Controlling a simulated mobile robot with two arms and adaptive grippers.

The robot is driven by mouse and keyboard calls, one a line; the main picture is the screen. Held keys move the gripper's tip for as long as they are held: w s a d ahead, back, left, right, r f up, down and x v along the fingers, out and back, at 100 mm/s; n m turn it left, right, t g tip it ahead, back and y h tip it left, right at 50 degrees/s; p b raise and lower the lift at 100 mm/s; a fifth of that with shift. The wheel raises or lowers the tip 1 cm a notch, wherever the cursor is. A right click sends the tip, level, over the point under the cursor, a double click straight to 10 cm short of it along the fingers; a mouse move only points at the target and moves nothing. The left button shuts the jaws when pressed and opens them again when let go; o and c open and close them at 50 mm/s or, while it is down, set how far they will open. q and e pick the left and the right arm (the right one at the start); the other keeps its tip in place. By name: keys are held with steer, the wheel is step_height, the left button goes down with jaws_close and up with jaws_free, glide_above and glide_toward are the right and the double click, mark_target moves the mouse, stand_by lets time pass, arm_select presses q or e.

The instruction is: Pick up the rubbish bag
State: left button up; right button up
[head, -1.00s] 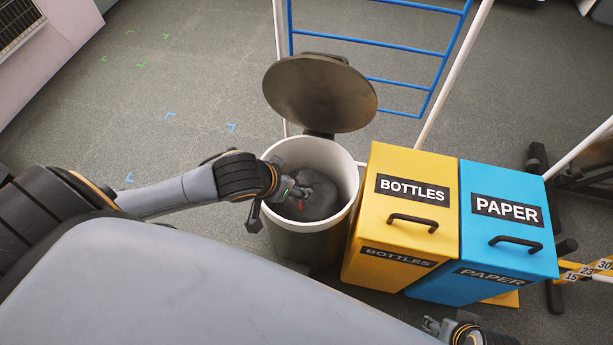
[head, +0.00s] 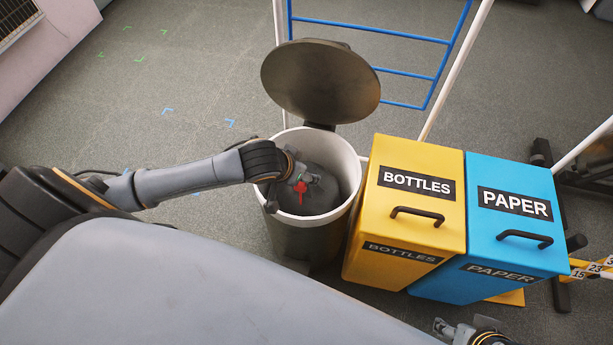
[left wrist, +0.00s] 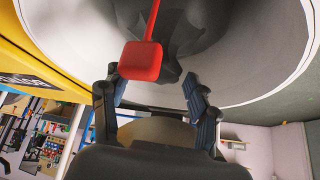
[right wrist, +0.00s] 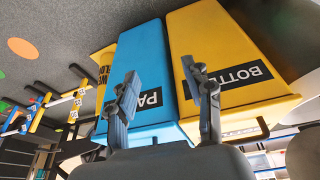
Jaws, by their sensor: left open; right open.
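The rubbish bag (head: 325,190) is dark grey and sits inside a round bin (head: 349,153) with a white inner wall and its dark lid (head: 320,82) raised. A red tie (head: 301,188) stands up from the bag. My left gripper (head: 303,181) is over the bin mouth, at the bag's top. In the left wrist view the red tie (left wrist: 141,60) shows just ahead of the open fingers (left wrist: 155,95), left of their middle, with the dark bag (left wrist: 195,25) behind it. My right gripper (head: 447,329) is open and empty at the bottom of the head view; its fingers also show in the right wrist view (right wrist: 165,95).
A yellow BOTTLES bin (head: 420,165) and a blue PAPER bin (head: 511,183) stand shut, right of the round bin. A blue and white rack (head: 420,40) stands behind. The floor (head: 190,90) at the back left is clear.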

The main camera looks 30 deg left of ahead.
arm_select(q)
steer(key=b+x, duration=0.1)
steer(key=x, duration=0.3)
steer(key=shift+s+f, duration=0.1)
jaws_close()
steer(key=shift+r, duration=0.25)
arm_select(e)
steer(key=w+a+r+t, duration=0.1)
steer(key=w+t, duration=0.1)
steer(key=w, duration=0.2)
steer(key=w+a+r+t+y, duration=0.1)
steer(key=w+r+t, duration=0.1)
steer(key=w, duration=0.2)
steer(key=shift+w+a+t, duration=0.3)
steer(key=shift+a, duration=0.1)
